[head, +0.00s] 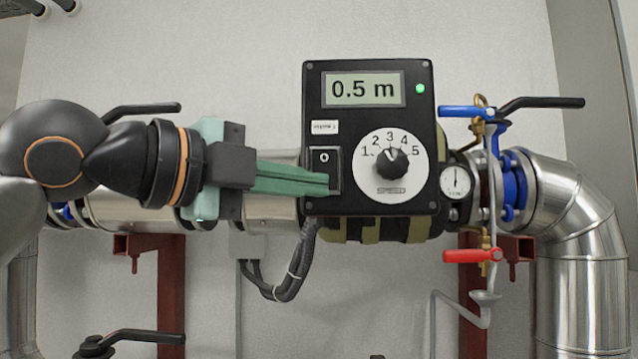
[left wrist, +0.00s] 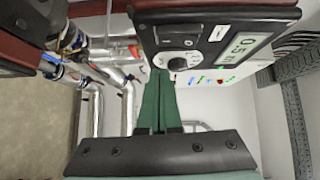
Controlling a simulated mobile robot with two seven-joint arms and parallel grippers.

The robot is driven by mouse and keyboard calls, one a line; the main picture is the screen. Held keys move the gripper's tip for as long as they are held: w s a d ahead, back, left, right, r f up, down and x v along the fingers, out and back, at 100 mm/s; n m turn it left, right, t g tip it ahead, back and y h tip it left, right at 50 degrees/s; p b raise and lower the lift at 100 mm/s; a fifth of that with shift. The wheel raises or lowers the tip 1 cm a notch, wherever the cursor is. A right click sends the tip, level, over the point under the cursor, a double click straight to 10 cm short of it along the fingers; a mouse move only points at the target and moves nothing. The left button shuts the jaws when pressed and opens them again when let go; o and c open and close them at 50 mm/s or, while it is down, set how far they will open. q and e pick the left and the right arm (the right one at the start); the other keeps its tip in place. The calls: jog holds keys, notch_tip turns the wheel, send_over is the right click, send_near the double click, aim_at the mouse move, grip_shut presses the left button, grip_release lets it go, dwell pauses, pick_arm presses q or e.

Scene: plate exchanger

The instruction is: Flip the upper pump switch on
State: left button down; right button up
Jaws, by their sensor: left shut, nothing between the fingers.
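The upper pump's black control box (head: 366,85) faces me, with a lit display (head: 363,90) reading "0.5 m". The pump switch (head: 324,158) is a black rocker at the box's left edge, with a "0" on its upper part. My left gripper (head: 328,184) comes in from the left, its green fingers shut and empty. Its fingertips lie over the switch's lower part and hide it. I cannot tell whether they touch it. In the left wrist view the shut fingers (left wrist: 160,74) point toward the box (left wrist: 205,14), close to its knob. My right gripper is not in view.
A numbered dial knob (head: 391,162) sits right of the switch, and a green light (head: 420,88) is lit. Blue (head: 466,112) and red (head: 473,256) valve handles and a gauge (head: 456,181) stand to the right. Black cables (head: 291,283) hang below the box.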

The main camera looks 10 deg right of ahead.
pick_arm(q)
jog(key=b+v, duration=0.2)
jog(key=v, duration=0.8)
jog(key=shift+f+b, duration=0.4)
jog(key=shift+f, duration=0.15)
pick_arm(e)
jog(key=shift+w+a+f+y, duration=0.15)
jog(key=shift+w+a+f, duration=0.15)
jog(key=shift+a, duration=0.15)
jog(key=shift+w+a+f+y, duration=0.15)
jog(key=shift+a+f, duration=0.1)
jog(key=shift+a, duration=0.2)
pick_arm(q)
jog(key=shift+s, duration=0.1)
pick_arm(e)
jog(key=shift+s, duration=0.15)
